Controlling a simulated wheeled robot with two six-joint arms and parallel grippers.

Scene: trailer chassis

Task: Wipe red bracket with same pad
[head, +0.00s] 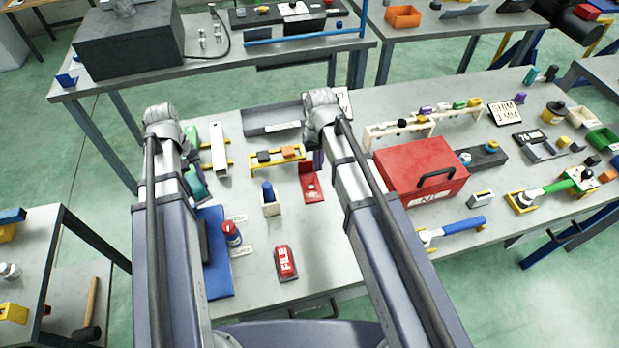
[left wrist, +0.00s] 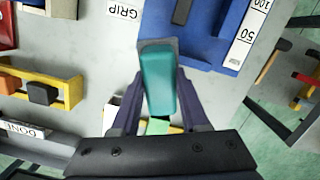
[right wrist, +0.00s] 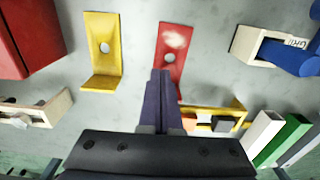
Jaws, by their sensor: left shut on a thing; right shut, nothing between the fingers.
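My left gripper (left wrist: 160,76) is shut on a teal pad (left wrist: 158,90). The pad also shows in the head view (head: 196,188), by the top edge of the blue board (head: 215,275); I cannot tell if it touches the board.
A yellow bracket (right wrist: 102,45) stands left of the red one in the right wrist view. A yellow rack (head: 277,158), a white block with blue handle (head: 271,206), a red FILE item (head: 286,263) and a red toolbox (head: 420,170) surround it. The front middle is mostly clear.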

